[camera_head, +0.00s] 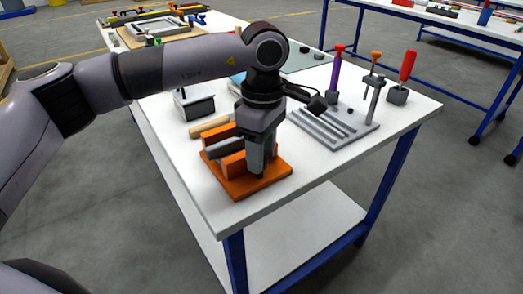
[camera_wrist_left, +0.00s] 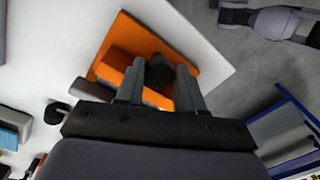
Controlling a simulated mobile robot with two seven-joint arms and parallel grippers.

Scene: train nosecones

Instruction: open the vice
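The vice (camera_head: 268,185) is an orange block with upright jaws and grey parts, near the front corner of the white table. In the left wrist view the vice (camera_wrist_left: 118,65) lies beneath my left gripper. A dark round handle (camera_wrist_left: 160,72) sits at one end of it. My left gripper (camera_head: 257,170) points down over this end. In the left wrist view its two grey fingers (camera_wrist_left: 160,85) stand on either side of the handle, which fills most of the gap between them. Whether they touch or press it, I cannot tell. My right gripper is not in view.
A grey grooved plate (camera_head: 335,133) and holders with purple, orange and red-handled tools (camera_head: 405,72) stand right of the vice. A grey box (camera_head: 197,107) and wooden stick (camera_head: 208,126) are behind it. The table's front edge is close.

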